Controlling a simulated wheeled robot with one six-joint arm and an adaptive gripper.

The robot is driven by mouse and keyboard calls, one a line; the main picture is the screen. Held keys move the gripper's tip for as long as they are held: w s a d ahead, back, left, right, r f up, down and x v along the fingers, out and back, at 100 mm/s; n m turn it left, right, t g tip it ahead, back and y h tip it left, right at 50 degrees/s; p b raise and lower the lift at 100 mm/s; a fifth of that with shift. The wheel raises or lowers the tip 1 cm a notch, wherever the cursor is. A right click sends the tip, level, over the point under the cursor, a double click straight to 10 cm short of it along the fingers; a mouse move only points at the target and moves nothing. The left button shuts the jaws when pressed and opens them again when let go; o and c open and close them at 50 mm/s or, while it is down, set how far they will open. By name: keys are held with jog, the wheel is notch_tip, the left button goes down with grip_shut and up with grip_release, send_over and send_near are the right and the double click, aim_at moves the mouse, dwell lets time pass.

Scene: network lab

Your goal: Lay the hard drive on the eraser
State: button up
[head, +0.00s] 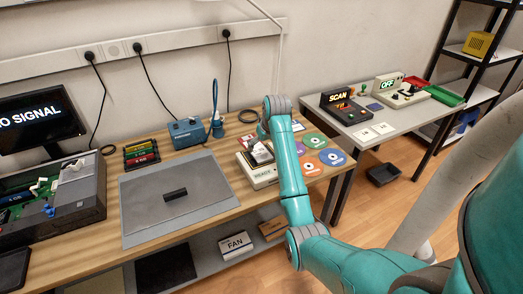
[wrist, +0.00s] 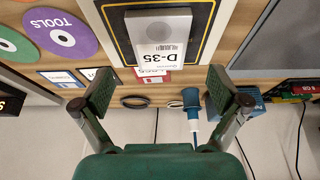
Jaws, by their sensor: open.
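The hard drive (wrist: 160,28), a pale grey block with a white D-35 label, lies on the dark, yellow-edged top of the eraser (wrist: 208,22) in the wrist view. In the head view the eraser is a beige box (head: 264,178) with a READY display, and the drive (head: 262,153) shows as a small pale shape on it, partly covered by my arm. My gripper (wrist: 163,88) is open, with its fingers spread on either side of the drive's near end and a clear gap to each. In the head view my gripper is mostly hidden behind my wrist.
Coloured discs (head: 314,141) lie right of the eraser. A grey mat (head: 150,211) with a black block (head: 175,195) is to the left. A blue box (head: 188,132) and a cable coil (head: 249,116) stand at the back. A second table (head: 345,130) is at right.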

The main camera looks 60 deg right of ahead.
jog(key=v, duration=0.7)
jog(key=shift+r, duration=0.2)
jog(key=shift+s, duration=0.1)
